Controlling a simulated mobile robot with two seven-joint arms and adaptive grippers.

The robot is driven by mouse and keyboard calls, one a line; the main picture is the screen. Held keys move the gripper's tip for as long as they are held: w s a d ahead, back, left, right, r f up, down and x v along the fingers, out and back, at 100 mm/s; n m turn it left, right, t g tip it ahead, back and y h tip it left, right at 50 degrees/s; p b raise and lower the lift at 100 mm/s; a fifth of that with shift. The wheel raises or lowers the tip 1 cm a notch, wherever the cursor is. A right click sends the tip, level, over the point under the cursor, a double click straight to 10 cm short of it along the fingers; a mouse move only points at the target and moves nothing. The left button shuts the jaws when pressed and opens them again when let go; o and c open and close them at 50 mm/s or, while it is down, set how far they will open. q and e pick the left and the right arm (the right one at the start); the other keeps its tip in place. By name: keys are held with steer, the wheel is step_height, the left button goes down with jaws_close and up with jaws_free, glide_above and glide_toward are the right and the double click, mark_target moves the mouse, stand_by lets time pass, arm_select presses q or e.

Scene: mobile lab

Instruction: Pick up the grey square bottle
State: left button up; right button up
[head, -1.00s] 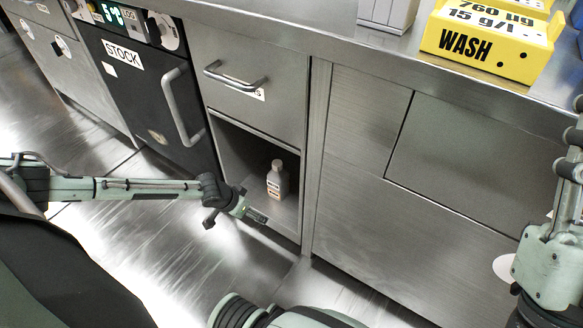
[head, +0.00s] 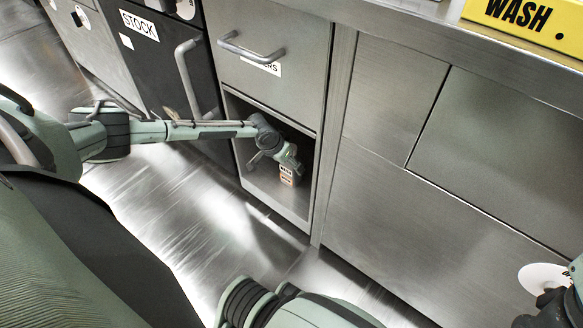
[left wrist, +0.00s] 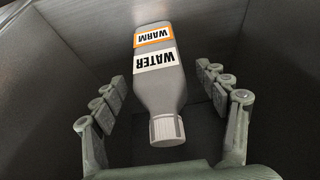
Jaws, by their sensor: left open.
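The grey square bottle (left wrist: 158,80) stands in the open cabinet bay, with labels reading WARM and WATER and a ribbed grey cap. In the head view the bottle (head: 288,178) is mostly hidden behind my left gripper (head: 290,162), with part of its label showing. In the left wrist view my left gripper (left wrist: 168,118) is open, with one finger on each side of the bottle. Gaps show between the fingers and the bottle.
The bay (head: 265,185) has walls on both sides and a drawer with a handle (head: 250,48) above it. A dark STOCK door (head: 150,60) is to its left. Flat steel panels (head: 390,95) are to its right. A yellow WASH box (head: 520,18) sits on the counter.

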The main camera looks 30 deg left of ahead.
mark_target(288, 176)
arm_select(q)
steer(key=b+x, duration=0.2)
steer(key=x, duration=0.2)
steer(key=shift+w+f, duration=0.15)
steer(key=shift+f, duration=0.2)
steer(key=c, duration=1.4)
steer(key=shift+r, duration=0.1)
steer(key=shift+c, duration=0.8)
steer(key=shift+r, duration=0.1)
